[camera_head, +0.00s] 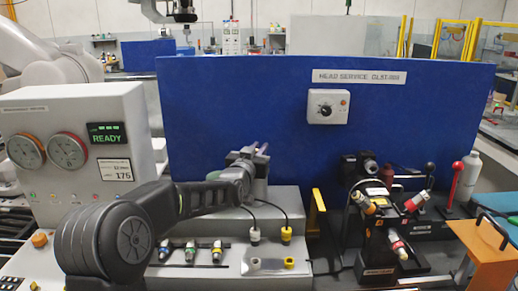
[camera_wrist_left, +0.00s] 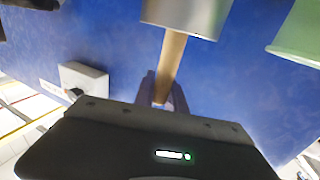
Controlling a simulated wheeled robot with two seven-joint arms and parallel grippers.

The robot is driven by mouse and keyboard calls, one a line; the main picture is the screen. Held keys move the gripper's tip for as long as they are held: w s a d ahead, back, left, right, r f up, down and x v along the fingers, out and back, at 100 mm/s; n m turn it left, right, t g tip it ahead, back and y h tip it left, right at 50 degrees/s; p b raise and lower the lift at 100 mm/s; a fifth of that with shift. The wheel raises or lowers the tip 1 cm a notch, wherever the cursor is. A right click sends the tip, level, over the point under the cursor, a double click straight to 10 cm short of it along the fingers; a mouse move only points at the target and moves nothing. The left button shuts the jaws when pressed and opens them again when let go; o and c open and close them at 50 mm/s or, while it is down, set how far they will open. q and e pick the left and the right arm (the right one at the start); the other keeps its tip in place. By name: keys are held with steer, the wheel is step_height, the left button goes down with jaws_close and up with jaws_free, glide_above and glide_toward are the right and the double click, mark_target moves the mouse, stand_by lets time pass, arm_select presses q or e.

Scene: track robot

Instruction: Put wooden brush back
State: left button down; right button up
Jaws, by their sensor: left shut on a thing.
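My left arm reaches in from the left in the head view, and its gripper (camera_head: 262,149) is in front of the blue panel, above the grey bench. The gripper's fingertips are small there, and the brush cannot be made out. In the left wrist view, my left gripper (camera_wrist_left: 163,88) is shut on the light wooden handle of the brush (camera_wrist_left: 172,58). The handle's far end meets a grey metal cylinder (camera_wrist_left: 185,14); I cannot tell whether this is a holder or part of the brush. The brush's bristles are not visible. My right gripper is not in view.
The blue panel (camera_head: 230,95) stands behind the bench and carries a knob box (camera_head: 328,106). A grey READY console (camera_head: 75,150) stands at left. A fixture with coloured connectors (camera_head: 385,215) and a red lever (camera_head: 456,180) stand at right. A pale green object (camera_wrist_left: 297,35) shows in the wrist view.

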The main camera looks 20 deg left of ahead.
arm_select(q)
steer(key=c, duration=1.4)
jaws_free()
steer(key=shift+o, duration=0.2)
steer(key=s+d+b, duration=0.1)
steer(key=s+b, duration=0.2)
steer(key=s, duration=0.9)
steer(key=shift+d, duration=0.3)
